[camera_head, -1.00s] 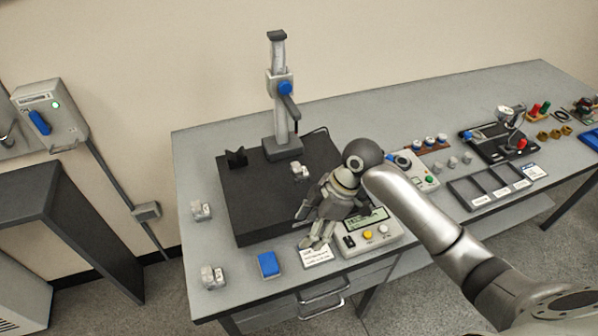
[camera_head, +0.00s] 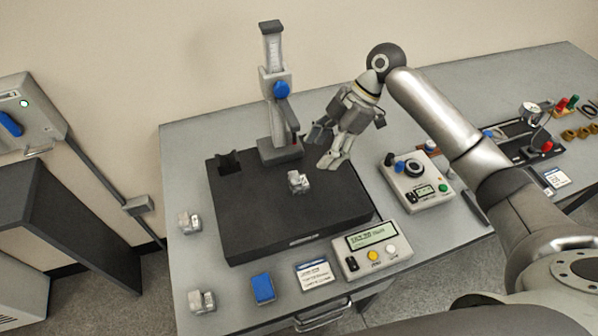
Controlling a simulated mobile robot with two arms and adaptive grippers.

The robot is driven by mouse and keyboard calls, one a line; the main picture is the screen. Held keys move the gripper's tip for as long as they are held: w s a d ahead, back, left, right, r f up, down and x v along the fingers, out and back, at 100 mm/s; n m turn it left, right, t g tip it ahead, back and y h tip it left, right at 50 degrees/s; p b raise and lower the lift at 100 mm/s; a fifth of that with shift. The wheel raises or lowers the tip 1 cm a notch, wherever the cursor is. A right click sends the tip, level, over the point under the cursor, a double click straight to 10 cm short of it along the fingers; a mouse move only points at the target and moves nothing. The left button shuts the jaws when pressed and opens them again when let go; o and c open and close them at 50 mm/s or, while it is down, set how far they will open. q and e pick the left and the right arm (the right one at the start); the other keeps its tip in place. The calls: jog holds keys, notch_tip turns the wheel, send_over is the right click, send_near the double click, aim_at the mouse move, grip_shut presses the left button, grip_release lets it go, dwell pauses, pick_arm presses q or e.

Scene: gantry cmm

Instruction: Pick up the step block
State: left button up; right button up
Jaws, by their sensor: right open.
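A small silver metal block (camera_head: 298,182) with an uneven, stepped-looking shape sits on the dark surface plate (camera_head: 260,232). Two similar silver blocks rest on the grey table to the left, one beside the plate (camera_head: 189,221) and one at the front left corner (camera_head: 201,301). They are too small to tell for sure which is the step block. My right gripper (camera_head: 320,150) is open and empty, above the back right part of the plate. Its fingers point down and left, up and right of the block on the plate, apart from it. My left gripper is out of view.
A height gauge stand (camera_head: 278,150) rises at the plate's back, close to my right gripper. A dark V-shaped block (camera_head: 228,162) is at the back left. A display box (camera_head: 365,248), a control box (camera_head: 415,183) and a blue block (camera_head: 262,288) surround the plate.

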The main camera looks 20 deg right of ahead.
aim_at(302, 177)
jog(key=shift+s+a+f+p, duration=0.2)
jog(key=shift+s+a+f, duration=0.15)
jog(key=shift+a+f, duration=0.3)
jog(key=shift+s+a+f+p, duration=0.15)
jog(key=shift+s+a+f, duration=0.2)
jog(key=shift+a+f, duration=0.35)
jog(key=shift+f, duration=0.1)
jog(key=shift+w+a+f+p, duration=0.1)
jog(key=shift+a+f+p, duration=0.2)
jog(key=shift+p, duration=0.1)
jog(key=p+x, duration=0.1)
jog(key=x, duration=0.2)
jog(key=shift+a+f+p, duration=0.1)
jog(key=shift+a+p, duration=0.15)
jog(key=shift+p, duration=0.05)
jog(key=shift+a+f, duration=0.2)
jog(key=shift+f, duration=0.3)
jog(key=shift+c, duration=0.2)
jog(key=c, duration=0.4)
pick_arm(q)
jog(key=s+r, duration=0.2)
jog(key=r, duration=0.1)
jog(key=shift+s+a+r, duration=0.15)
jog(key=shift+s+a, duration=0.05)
pick_arm(e)
jog(key=c, duration=0.9)
jog(key=shift+o, duration=0.2)
